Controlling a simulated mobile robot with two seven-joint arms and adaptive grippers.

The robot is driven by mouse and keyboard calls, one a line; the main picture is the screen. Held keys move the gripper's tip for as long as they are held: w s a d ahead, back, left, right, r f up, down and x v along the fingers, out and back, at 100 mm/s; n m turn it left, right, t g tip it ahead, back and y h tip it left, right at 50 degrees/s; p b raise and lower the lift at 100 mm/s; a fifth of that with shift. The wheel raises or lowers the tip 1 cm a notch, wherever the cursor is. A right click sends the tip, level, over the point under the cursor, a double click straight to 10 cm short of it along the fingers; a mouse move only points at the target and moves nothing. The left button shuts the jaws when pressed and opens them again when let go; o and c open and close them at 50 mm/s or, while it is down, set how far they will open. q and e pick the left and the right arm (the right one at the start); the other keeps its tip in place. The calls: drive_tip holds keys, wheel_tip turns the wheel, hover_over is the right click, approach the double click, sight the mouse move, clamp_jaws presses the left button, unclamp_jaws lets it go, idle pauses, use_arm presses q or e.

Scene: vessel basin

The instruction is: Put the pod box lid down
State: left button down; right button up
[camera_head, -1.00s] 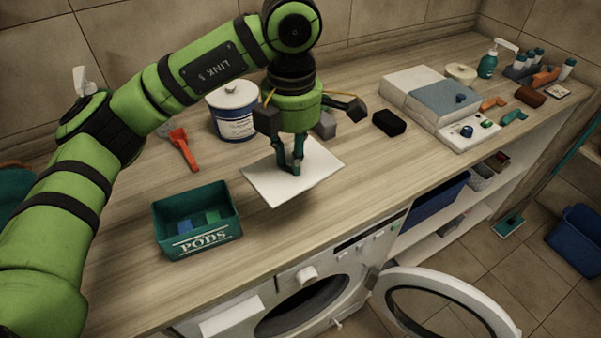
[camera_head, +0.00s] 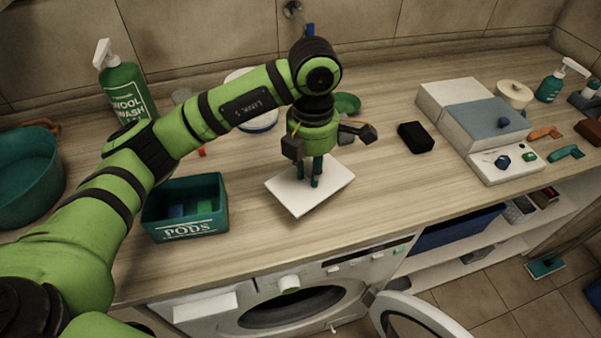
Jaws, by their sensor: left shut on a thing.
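The pod box lid (camera_head: 330,179) is a flat white plate in the middle of the counter area, right of the pod box. My left gripper (camera_head: 309,183) points down over it, its fingers shut on the lid at its middle; the grasped part is mostly hidden by the fingertips. The lid looks roughly level and very near the counter; I cannot tell whether it touches. The teal pod box (camera_head: 205,228), marked PODS, stands open at left with blue and green pods inside. My right gripper is not in view.
A black block (camera_head: 415,137) lies right of the lid, and a white and blue box (camera_head: 470,113) stands farther right. Behind my arm are a green Wool Wash bottle (camera_head: 124,90) and a partly hidden tub. A teal basin (camera_head: 25,180) is far left. The open washer door (camera_head: 425,318) is below the front edge.

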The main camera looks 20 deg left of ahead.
use_arm(q)
drive_tip(key=shift+w+a+f+p, duration=0.3)
drive_tip(key=shift+w+a+f, duration=0.4)
drive_tip(key=shift+w+a, duration=0.25)
drive_tip(key=shift+a+f, duration=0.2)
drive_tip(key=shift+a, duration=0.05)
drive_tip(key=shift+f, duration=0.3)
wheel_tip(320, 180, down, 2)
drive_tip(key=shift+f+p, duration=0.2)
drive_tip(key=shift+p, duration=0.65)
drive_tip(key=shift+f, duration=0.55)
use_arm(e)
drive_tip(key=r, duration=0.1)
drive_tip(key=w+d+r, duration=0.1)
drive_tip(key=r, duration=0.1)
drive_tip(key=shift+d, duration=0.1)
use_arm(q)
drive_tip(key=shift+f, duration=0.1)
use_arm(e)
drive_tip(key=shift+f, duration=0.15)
